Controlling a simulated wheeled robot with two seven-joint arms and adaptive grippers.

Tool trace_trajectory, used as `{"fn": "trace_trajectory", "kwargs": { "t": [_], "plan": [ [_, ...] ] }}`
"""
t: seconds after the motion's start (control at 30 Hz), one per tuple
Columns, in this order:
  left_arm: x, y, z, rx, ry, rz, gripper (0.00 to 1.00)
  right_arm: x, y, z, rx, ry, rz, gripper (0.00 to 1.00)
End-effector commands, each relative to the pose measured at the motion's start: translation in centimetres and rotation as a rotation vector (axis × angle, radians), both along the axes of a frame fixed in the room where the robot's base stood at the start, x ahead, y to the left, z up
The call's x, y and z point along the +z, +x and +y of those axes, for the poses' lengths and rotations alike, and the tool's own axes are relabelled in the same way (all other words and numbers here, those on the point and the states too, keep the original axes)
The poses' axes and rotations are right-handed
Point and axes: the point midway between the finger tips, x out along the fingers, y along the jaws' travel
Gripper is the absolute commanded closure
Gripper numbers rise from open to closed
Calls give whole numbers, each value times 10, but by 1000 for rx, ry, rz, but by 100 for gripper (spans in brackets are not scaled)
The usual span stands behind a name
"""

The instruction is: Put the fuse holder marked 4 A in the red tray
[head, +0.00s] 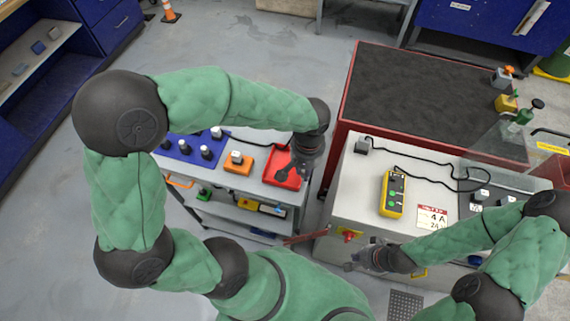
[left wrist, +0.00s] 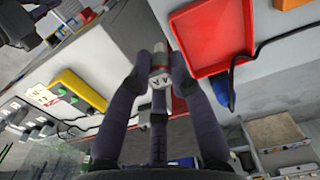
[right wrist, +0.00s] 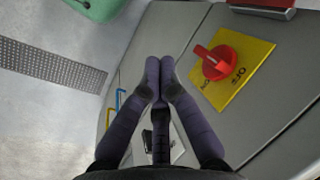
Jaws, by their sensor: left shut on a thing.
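My left gripper (head: 288,170) is over the red tray (head: 271,167) in the head view. In the left wrist view, its fingers (left wrist: 157,80) are shut on a small pale fuse holder (left wrist: 160,78). Its face carries a mark that looks like 4 A, seen at an angle. The red tray (left wrist: 212,38) lies beyond and to the right of the fingertips there and looks empty. My right gripper (head: 366,262) is in front of the grey cabinet. In the right wrist view its fingertips (right wrist: 160,68) are together with nothing between them.
A blue board (head: 190,150) with several fuse holders and an orange block (head: 238,163) stand left of the tray. A yellow pendant (head: 393,195) and a card (head: 432,216) reading 4 A lie on the cabinet top. A red rotary switch (right wrist: 215,62) is near my right gripper.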

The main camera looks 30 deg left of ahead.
Motion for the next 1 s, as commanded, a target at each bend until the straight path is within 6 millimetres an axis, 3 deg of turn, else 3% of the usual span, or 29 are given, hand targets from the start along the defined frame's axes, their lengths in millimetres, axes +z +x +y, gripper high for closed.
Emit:
{"fn": "trace_trajectory", "kwargs": {
  "t": [0.2,0.4,0.77,1.0],
  "plan": [
    [-22,14,44,6,0,2,100,-5,0,0,0,0,-1,100],
    [-56,22,67,3,0,2,100,-12,1,0,0,0,-1,100],
    [-76,29,84,0,0,0,100,-15,1,0,0,0,-1,100],
    [-107,29,86,-1,0,0,100,-23,1,0,0,0,-1,100]
  ]
}}
